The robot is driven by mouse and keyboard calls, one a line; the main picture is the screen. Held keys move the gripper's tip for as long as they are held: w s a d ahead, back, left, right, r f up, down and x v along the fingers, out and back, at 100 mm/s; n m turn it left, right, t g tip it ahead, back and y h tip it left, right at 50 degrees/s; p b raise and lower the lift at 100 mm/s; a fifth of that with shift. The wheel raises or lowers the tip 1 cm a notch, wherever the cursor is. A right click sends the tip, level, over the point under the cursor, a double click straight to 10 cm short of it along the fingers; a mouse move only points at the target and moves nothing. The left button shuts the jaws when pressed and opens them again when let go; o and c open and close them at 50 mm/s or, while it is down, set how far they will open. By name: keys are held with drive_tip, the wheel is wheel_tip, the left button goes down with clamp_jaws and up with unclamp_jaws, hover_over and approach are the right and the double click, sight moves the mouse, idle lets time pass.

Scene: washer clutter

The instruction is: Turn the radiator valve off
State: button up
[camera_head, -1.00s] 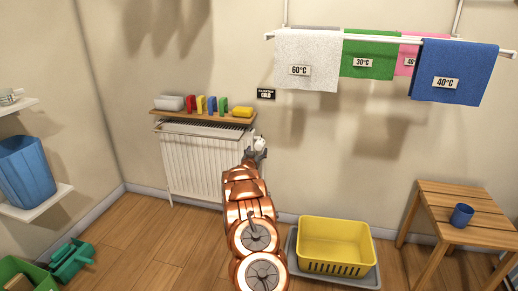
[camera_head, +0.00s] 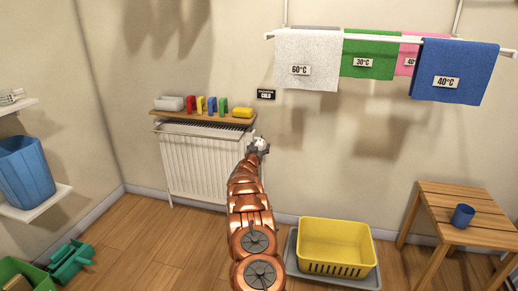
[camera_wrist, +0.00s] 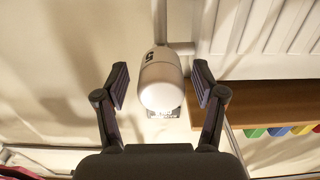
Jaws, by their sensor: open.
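The white radiator (camera_head: 192,168) stands against the back wall. Its white valve knob (camera_head: 261,144) shows at the radiator's upper right, partly hidden by my gripper. In the wrist view the rounded valve knob (camera_wrist: 160,80) sits between the two dark fingers of my gripper (camera_wrist: 161,86), with a gap on each side. The gripper is open and no finger visibly touches the knob. In the head view my arm hides part of the radiator's right side.
A wooden shelf (camera_head: 178,114) above the radiator holds several coloured items. A black sign (camera_head: 266,94) reading COLD is on the wall.

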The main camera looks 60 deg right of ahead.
drive_tip(key=shift+c, duration=0.2)
drive_tip(key=c, duration=1)
drive_tip(key=shift+a, duration=0.15)
drive_tip(key=shift+c, duration=0.5)
